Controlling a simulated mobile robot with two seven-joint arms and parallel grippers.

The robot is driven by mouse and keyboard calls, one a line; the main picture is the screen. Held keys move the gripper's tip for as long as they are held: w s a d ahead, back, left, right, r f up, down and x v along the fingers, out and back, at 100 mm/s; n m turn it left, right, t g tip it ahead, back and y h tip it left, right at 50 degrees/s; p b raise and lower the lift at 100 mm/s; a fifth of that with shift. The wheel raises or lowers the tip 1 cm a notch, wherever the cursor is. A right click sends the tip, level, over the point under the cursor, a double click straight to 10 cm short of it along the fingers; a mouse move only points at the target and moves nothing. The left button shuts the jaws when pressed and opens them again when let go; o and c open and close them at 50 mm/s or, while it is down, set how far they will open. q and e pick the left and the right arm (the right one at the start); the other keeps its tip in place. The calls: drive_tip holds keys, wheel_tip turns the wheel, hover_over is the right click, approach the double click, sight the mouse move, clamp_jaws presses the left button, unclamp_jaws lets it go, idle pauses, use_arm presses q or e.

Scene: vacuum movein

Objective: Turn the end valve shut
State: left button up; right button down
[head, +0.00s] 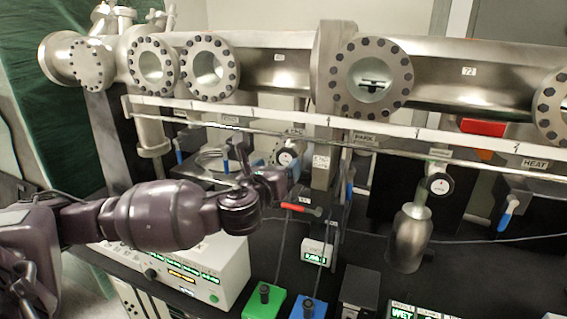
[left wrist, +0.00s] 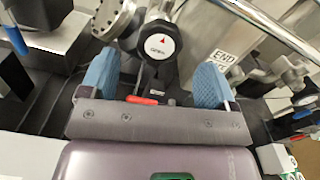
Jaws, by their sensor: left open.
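The end valve has a round black knob with a white face and a small red mark. It sits between the pipes in the head view (head: 285,157) and at the top centre of the left wrist view (left wrist: 159,40). A plate marked END (left wrist: 222,57) is to its right. My left gripper (head: 266,165) is close in front of the knob. In the left wrist view its blue fingers (left wrist: 155,76) are spread apart and empty, with the knob beyond and between them. I cannot tell whether they touch it. My right gripper is not in view.
A red-handled lever (head: 302,208) lies just below the knob. Another round knob (head: 439,184) hangs to the right above a metal cylinder (head: 409,238). A white rail (head: 270,117) runs above. A green box (head: 263,301) and a control unit (head: 200,272) stand below.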

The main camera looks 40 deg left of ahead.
use_arm(q)
drive_tip(key=shift+v, duration=2.15)
drive_tip(key=s+d+f+n+g, duration=0.2)
drive_tip(key=s+f+n+g, duration=0.25)
drive_tip(key=f+n, duration=0.4)
drive_tip(key=s+d+f+n+g, duration=0.1)
drive_tip(key=s+f+n+g, duration=0.2)
drive_tip(key=s+f+n, duration=0.45)
drive_tip(key=s+d+f+n+g+h, duration=0.2)
drive_tip(key=s+f+n+g, duration=0.1)
drive_tip(key=s+f+n, duration=0.35)
drive_tip(key=s+d+f+n+g+h, duration=0.1)
drive_tip(key=s+d+f+n+g, duration=0.2)
drive_tip(key=s+f+n, duration=0.35)
drive_tip(key=w+f+n+t+b, duration=0.1)
drive_tip(key=w+f+t, duration=0.5)
drive_tip(key=f, duration=0.4)
drive_tip(key=shift+w+t+h+b, duration=0.3)
drive_tip(key=shift+t+h+b, duration=0.1)
drive_tip(key=shift+t, duration=0.35)
drive_tip(key=shift+a, duration=0.15)
